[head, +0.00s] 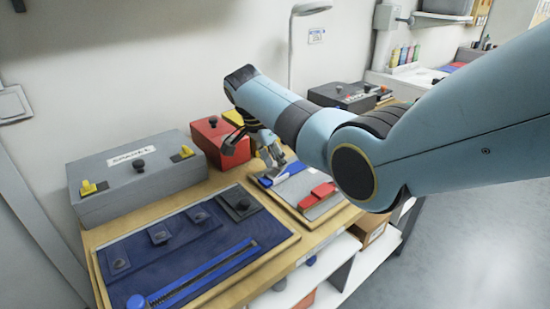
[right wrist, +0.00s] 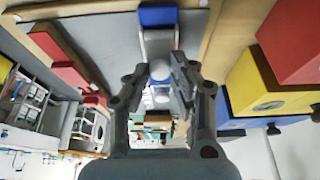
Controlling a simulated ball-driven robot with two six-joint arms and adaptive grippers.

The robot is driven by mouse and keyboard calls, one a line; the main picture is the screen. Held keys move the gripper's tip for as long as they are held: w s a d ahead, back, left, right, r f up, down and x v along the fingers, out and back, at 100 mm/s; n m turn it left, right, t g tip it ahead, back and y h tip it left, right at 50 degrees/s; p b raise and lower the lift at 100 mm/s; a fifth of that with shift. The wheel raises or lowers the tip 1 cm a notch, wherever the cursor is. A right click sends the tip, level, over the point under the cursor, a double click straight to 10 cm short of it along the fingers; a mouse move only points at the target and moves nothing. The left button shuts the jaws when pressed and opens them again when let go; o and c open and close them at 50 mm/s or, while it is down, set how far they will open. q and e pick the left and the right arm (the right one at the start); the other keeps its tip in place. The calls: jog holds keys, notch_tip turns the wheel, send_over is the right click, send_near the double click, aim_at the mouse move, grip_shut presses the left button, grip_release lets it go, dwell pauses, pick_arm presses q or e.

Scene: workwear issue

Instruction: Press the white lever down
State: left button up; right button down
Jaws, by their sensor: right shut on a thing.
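A tilted board (head: 338,207) lies near the right end of the bench, with a blue piece (head: 291,172) and a red piece (head: 318,195) on it. In the right wrist view, the white lever (right wrist: 159,45) with a blue part at its top end runs down between my fingers. My right gripper (head: 271,155) is over the back left of the board. In the right wrist view, its two fingers (right wrist: 162,85) are closed around the pale end of the lever. In the head view the gripper and arm partly hide the lever. My left gripper is not in view.
A grey box (head: 110,205) with yellow latches and a red box (head: 207,130) stand at the back left. A blue panel (head: 160,285) with dark blocks and a blue bar lies in front. A dark device (head: 340,97) stands behind my arm. A lamp post (head: 291,55) rises behind.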

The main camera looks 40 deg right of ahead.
aim_at(283, 174)
jog(key=shift+d+y+p, duration=0.55)
jog(key=shift+y+p, duration=0.05)
jog(key=shift+y, duration=0.3)
jog(key=shift+w+d+f+y, duration=0.1)
jog(key=shift+d+f+y, duration=0.1)
jog(key=shift+y, duration=0.3)
jog(key=shift+d+f+y, duration=0.2)
jog(key=shift+f+y, duration=0.1)
jog(key=shift+y, duration=0.7)
jog(key=c, duration=1.1)
grip_release()
jog(key=shift+c, duration=0.2)
notch_tip(283, 174, up, 12)
jog(key=shift+d, duration=0.35)
